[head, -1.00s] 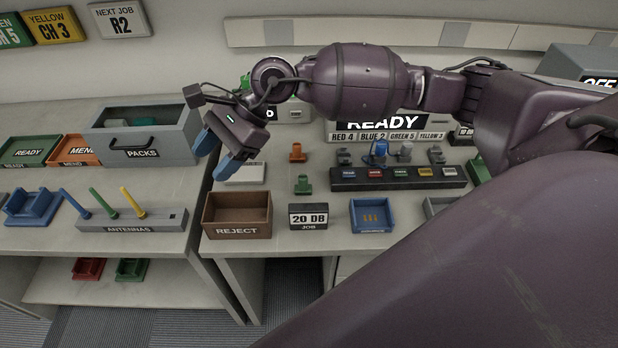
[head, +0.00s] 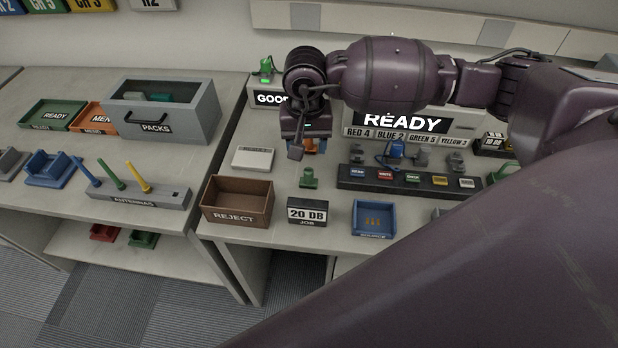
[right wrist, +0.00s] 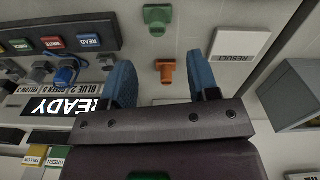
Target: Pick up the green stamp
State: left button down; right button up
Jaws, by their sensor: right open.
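The green stamp (head: 309,178) stands on the right-hand table, behind the 20 DB job block. In the right wrist view the green stamp (right wrist: 157,18) lies beyond the fingertips, at the top. My right gripper (head: 308,147) is behind it in the head view, pointing down and open. In the right wrist view its blue fingers (right wrist: 163,75) are apart, with an orange stamp (right wrist: 165,71) showing between them and no visible grip on it. My left gripper is not in view.
A brown REJECT bin (head: 237,203), the job block (head: 307,212) and a blue tray (head: 373,219) stand in front of the green stamp. A white RESULT plate (head: 252,158) is at its left. A dark button strip (head: 411,181) is at its right.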

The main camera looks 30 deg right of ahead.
aim_at(308, 170)
notch_tip(308, 170, down, 4)
jog(key=shift+r, duration=0.15)
jog(key=shift+f, duration=0.35)
jog(key=shift+s+f, duration=0.1)
jog(key=shift+f, duration=0.45)
notch_tip(308, 170, down, 3)
jog(key=shift+d+f, duration=0.15)
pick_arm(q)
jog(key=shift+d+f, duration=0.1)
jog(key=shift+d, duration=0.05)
pick_arm(e)
jog(key=shift+f, duration=0.35)
jog(key=shift+c, duration=0.5)
jog(key=c, duration=0.7)
jog(key=shift+c, duration=1.1)
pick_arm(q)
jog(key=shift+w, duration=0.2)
